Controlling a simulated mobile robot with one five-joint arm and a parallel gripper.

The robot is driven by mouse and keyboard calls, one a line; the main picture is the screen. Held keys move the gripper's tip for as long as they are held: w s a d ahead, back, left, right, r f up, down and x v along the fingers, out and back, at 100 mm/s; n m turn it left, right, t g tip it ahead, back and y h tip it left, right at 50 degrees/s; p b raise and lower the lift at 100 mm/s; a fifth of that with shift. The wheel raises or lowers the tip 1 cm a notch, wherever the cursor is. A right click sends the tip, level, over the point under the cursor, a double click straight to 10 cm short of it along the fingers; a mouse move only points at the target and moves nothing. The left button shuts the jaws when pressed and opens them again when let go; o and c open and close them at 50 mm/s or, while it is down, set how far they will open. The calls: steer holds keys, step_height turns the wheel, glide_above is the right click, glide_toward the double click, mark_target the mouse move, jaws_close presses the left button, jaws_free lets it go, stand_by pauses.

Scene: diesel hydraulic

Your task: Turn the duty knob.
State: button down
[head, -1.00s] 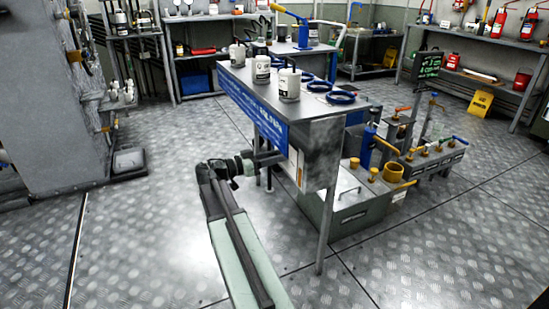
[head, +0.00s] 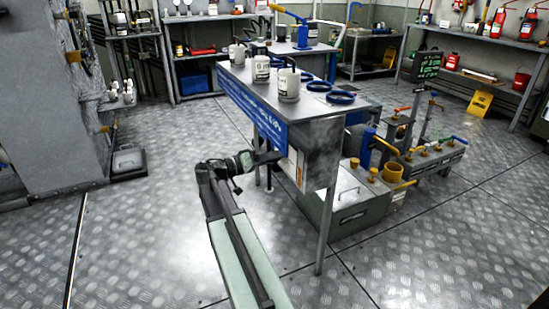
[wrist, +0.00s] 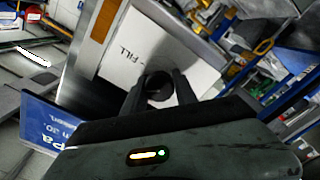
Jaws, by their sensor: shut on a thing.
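The duty knob (wrist: 158,86) is a dark round knob on a white panel (wrist: 135,50) in the wrist view. The panel carries lettering ending in "FILL" and an orange strip runs along its left side. My gripper (wrist: 155,92) has its two dark fingers on either side of the knob and is shut on it. In the head view my gripper (head: 277,157) reaches the side of the grey table under its top. The knob is too small and covered to tell there, and its pointer is not visible.
The grey table (head: 340,132) bears several white canisters (head: 289,84) and blue rings (head: 341,97). A blue sign (head: 254,115) runs along its edge. A grey box (head: 350,205) with yellow caps stands right of the arm.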

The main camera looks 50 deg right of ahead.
steer(key=n, duration=0.5)
steer(key=shift+w+f+n, duration=0.1)
steer(key=shift+n, duration=0.3)
steer(key=n, duration=0.4)
steer(key=shift+n, duration=0.4)
steer(key=c, duration=1)
jaws_free()
steer(key=shift+o, duration=0.2)
steer(key=v, duration=0.8)
